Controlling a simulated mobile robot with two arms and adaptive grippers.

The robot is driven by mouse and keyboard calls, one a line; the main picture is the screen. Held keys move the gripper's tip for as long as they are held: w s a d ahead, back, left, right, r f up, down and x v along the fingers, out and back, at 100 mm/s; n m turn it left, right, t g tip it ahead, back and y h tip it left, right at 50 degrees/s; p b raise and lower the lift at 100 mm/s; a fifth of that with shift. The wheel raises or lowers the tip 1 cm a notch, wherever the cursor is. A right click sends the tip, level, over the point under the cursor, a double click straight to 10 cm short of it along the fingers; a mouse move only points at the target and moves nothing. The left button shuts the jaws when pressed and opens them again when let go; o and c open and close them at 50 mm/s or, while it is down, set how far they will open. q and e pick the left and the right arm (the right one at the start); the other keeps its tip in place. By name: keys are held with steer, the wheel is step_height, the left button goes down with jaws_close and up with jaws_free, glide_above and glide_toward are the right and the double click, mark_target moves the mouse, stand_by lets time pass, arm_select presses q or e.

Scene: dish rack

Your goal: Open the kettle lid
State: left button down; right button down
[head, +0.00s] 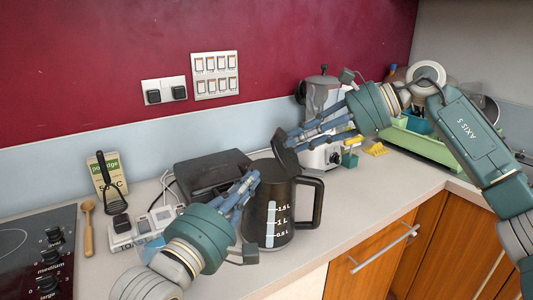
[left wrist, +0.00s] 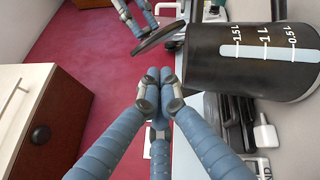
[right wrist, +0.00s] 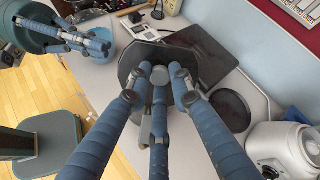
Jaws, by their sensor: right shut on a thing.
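The dark kettle (head: 275,205) stands upright on the counter, its level window and handle showing; it also shows in the left wrist view (left wrist: 255,60). Its lid (head: 284,152) is raised and tilted up from the rim; the left wrist view shows the lid (left wrist: 158,36) edge-on. My right gripper (head: 291,135) is shut on the lid, and its fingertips meet at the lid (right wrist: 131,62) in the right wrist view. My left gripper (head: 250,182) is beside the kettle's left side, its fingertips together and nothing seen between them (left wrist: 159,78).
A black grill (head: 205,172) lies behind the kettle. A white-based blender (head: 322,153) stands to its right, with a green dish rack (head: 425,146) further right. A power strip (head: 145,228), wooden spoon (head: 87,228) and cooktop (head: 35,250) are at left.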

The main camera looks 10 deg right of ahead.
steer(key=shift+f, duration=0.35)
arm_select(q)
steer(key=a+x, duration=0.1)
steer(key=x, duration=0.9)
steer(key=shift+w+r+n, duration=0.3)
steer(key=shift+r, duration=0.05)
steer(key=shift+d, duration=0.1)
steer(key=shift+s+d+r, duration=0.15)
steer(key=shift+d+r, duration=0.05)
steer(key=shift+d, duration=0.05)
arm_select(e)
steer(key=shift+d, duration=0.1)
steer(key=c, duration=1.7)
jaws_free()
steer(key=shift+c, duration=0.2)
steer(key=shift+o, duration=1)
arm_select(q)
steer(key=shift+w+f, duration=0.15)
steer(key=shift+w, duration=0.05)
arm_select(e)
steer(key=shift+w+r, duration=0.1)
steer(key=shift+w, duration=0.1)
